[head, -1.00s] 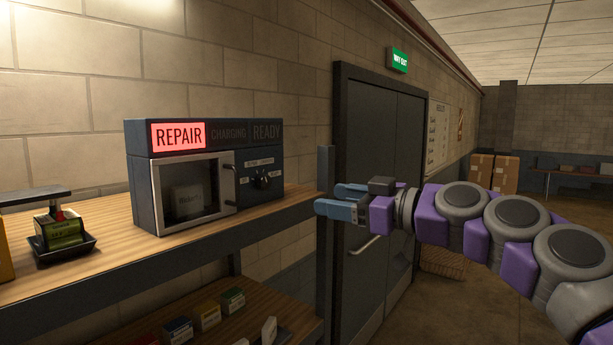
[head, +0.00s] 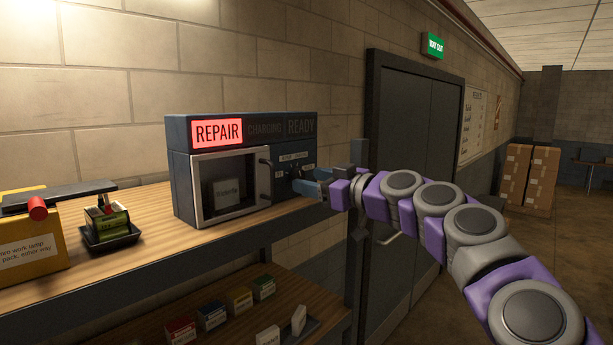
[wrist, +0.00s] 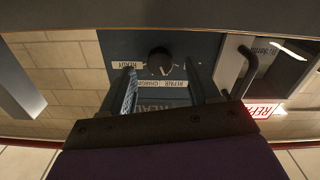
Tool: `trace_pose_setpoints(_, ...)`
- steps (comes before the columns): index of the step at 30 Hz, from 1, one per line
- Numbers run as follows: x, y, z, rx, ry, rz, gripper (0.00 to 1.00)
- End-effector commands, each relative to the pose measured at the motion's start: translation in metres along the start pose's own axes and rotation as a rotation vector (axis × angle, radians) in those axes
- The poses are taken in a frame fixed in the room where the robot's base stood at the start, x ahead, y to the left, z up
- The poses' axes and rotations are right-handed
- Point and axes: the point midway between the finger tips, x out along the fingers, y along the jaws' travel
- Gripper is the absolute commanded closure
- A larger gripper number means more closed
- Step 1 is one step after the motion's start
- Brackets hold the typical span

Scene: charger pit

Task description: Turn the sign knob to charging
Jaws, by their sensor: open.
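The sign box (head: 181,180) stands on the wooden shelf. Its REPAIR panel (head: 217,132) is lit red; its CHARGING panel (head: 265,129) and READY panel (head: 301,126) are dark. In the wrist view, the dark round knob (wrist: 160,60) shows between the two open fingers, with gaps on both sides. Small white labels surround it, upside down in this view. I cannot tell how far the fingertips are from the panel.
A glass-fronted door with a handle (head: 264,163) is left of the knob. A black tray (head: 110,238) with a small green item and a yellow box (head: 32,248) stand further left. Small boxes sit on the lower shelf (head: 160,312). A dark double door (head: 410,140) is to the right.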

Motion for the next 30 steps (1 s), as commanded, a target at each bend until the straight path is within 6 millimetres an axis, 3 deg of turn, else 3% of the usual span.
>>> trace_pose_setpoints(6,0.018,0.001,-0.001,-0.001,0.001,0.001,0.39)
trace_pose_setpoints(18,0.024,0.0,-0.001,-0.001,0.001,0.001,0.39)
trace_pose_setpoints(30,0.024,0.0,-0.001,-0.001,0.001,0.0,0.76)
